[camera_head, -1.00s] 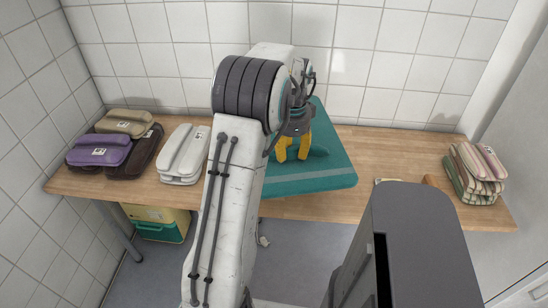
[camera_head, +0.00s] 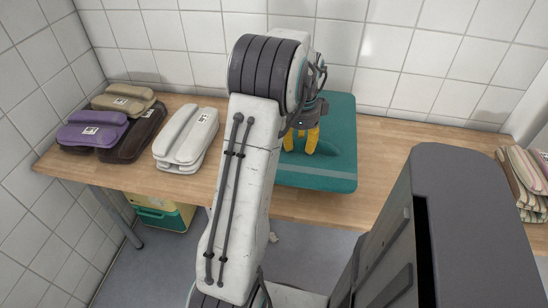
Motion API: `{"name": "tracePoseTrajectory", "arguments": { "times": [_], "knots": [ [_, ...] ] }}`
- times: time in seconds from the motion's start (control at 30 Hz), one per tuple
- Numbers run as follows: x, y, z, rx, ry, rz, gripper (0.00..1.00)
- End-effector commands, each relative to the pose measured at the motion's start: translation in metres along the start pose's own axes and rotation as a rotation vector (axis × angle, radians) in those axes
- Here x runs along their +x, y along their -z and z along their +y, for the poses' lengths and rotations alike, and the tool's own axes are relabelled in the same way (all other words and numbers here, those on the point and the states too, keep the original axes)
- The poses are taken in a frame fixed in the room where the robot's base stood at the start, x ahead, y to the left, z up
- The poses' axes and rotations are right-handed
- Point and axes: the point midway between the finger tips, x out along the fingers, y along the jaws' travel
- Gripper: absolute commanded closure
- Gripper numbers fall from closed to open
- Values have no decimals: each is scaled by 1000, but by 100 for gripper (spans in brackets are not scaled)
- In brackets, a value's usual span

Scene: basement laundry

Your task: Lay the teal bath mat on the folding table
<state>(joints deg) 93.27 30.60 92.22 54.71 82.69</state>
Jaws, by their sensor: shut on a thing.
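The teal bath mat (camera_head: 335,160) lies flat over the middle of the wooden folding table (camera_head: 400,150), with a paler stripe near its front edge. The front edge of the mat is close to the table's front edge. My gripper (camera_head: 306,142), with yellow fingers, is shut on the mat and pinches up a small fold of it. My arm hides the mat's left part and some of the table behind it.
Folded white towels (camera_head: 186,139) lie left of the mat. Purple (camera_head: 92,130), tan (camera_head: 124,98) and dark brown (camera_head: 135,135) folded towels are at the far left. Striped cloths (camera_head: 522,180) lie at the right end. A yellow and teal box (camera_head: 163,214) is under the table.

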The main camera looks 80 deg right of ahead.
Motion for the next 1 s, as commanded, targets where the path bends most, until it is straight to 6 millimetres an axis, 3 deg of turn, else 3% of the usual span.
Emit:
{"name": "tracePoseTrajectory", "arguments": {
  "times": [0.2, 0.43, 0.77, 1.0],
  "knots": [
    [25, -44, 1, -5, 1, -4, 95],
    [44, -76, 1, -3, 1, -7, 95],
    [55, -88, 2, 0, 1, -8, 95],
    [83, -88, 3, 0, 1, -8, 95]
  ]
}}
